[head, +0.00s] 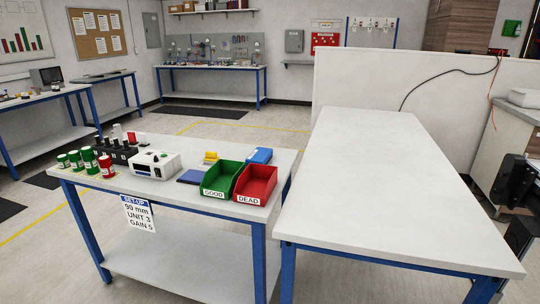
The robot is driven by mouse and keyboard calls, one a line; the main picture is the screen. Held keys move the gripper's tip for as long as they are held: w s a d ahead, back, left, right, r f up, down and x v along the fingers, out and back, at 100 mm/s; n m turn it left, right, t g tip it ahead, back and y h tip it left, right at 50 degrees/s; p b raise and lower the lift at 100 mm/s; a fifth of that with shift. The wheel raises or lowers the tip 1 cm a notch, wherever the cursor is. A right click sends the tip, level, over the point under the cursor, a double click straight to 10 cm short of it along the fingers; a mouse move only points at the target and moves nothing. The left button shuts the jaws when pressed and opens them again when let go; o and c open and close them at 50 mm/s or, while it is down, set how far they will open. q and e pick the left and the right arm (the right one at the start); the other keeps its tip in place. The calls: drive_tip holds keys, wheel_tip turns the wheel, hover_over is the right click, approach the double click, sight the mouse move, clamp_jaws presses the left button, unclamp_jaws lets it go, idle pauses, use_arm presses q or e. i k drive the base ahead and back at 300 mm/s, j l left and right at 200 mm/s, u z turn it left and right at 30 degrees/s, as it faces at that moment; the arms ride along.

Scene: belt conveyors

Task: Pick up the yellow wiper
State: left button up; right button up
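A small yellow block-shaped thing, which looks like the yellow wiper (210,157), lies on the white top of the near left table (185,200). It is behind the dark blue flat pad (192,177) and left of the green bin. My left gripper is not in view. Dark parts at the right edge appear to be my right arm; its fingertips cannot be made out. They are far from the yellow wiper.
A green GOOD bin (207,193) and a red DEAD bin (240,199) stand right of the pad. A blue box (259,155) is behind them. A white device (141,167), green cans and black holders are at left. The right table (390,180) is bare.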

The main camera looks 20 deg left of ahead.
sight(211, 158)
drive_tip(key=i+j+z, duration=0.2)
drive_tip(key=j+z, duration=0.2)
drive_tip(key=j, duration=0.3)
drive_tip(key=i+j+z, duration=0.15)
drive_tip(key=j+z, duration=0.25)
drive_tip(key=j, duration=0.35)
drive_tip(key=j+z, duration=0.4)
drive_tip(key=j, duration=0.35)
